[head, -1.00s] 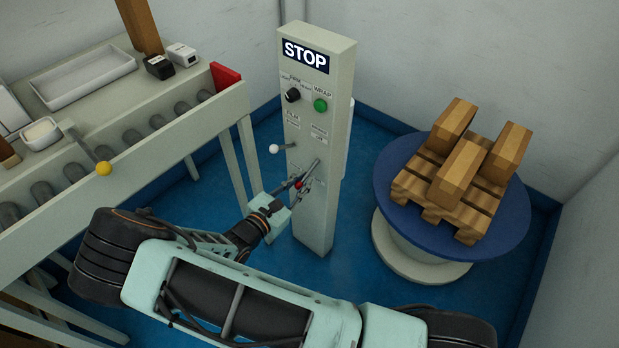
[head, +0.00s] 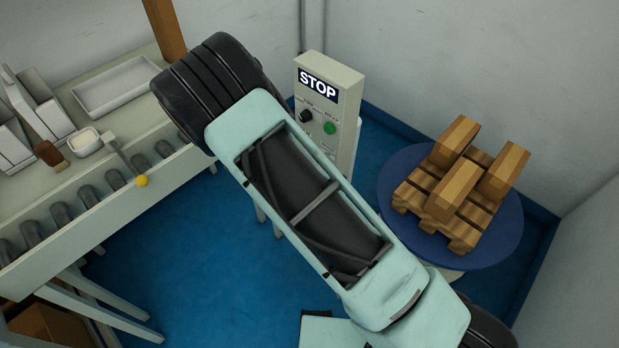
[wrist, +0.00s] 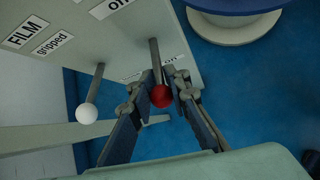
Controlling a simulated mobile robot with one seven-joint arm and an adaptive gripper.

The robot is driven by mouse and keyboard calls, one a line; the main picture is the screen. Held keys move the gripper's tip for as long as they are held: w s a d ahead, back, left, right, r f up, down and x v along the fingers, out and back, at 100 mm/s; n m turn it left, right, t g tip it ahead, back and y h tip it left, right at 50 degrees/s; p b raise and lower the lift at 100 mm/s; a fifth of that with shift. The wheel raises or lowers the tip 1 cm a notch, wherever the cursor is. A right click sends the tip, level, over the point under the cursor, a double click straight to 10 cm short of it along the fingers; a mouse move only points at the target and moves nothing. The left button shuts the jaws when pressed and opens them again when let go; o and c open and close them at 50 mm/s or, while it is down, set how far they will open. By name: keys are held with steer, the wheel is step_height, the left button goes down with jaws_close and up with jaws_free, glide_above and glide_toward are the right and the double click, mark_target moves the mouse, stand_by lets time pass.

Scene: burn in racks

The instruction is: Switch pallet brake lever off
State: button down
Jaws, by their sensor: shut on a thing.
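The lever with the red ball knob (wrist: 161,97) sticks out from the control post in the wrist view. It is taken to be the pallet brake lever; its label is only partly readable. My gripper (wrist: 161,80) is shut on this lever, with one finger on each side of it near the red knob. A second lever with a white knob (wrist: 86,113) stands to the left, by the FILM label, apart from the fingers. In the head view my arm hides the gripper and both levers; only the upper control post (head: 345,105) shows.
The blue turntable (head: 400,235) bearing a wooden pallet (head: 412,200) with wooden blocks is right of the post. A roller conveyor (head: 100,205) with a yellow-knobbed lever (head: 142,181) is at left. Blue floor is open between.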

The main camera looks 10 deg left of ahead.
steer(key=shift+r, duration=0.35)
steer(key=shift+w+d+r, duration=0.1)
steer(key=shift+w+r, duration=0.15)
steer(key=shift+w+d+r, duration=0.1)
steer(key=shift+w+r, duration=0.05)
steer(key=c, duration=1.8)
jaws_free()
steer(key=shift+g, duration=0.3)
steer(key=v, duration=1.2)
steer(key=shift+s+d, duration=0.15)
steer(key=shift+s, duration=0.1)
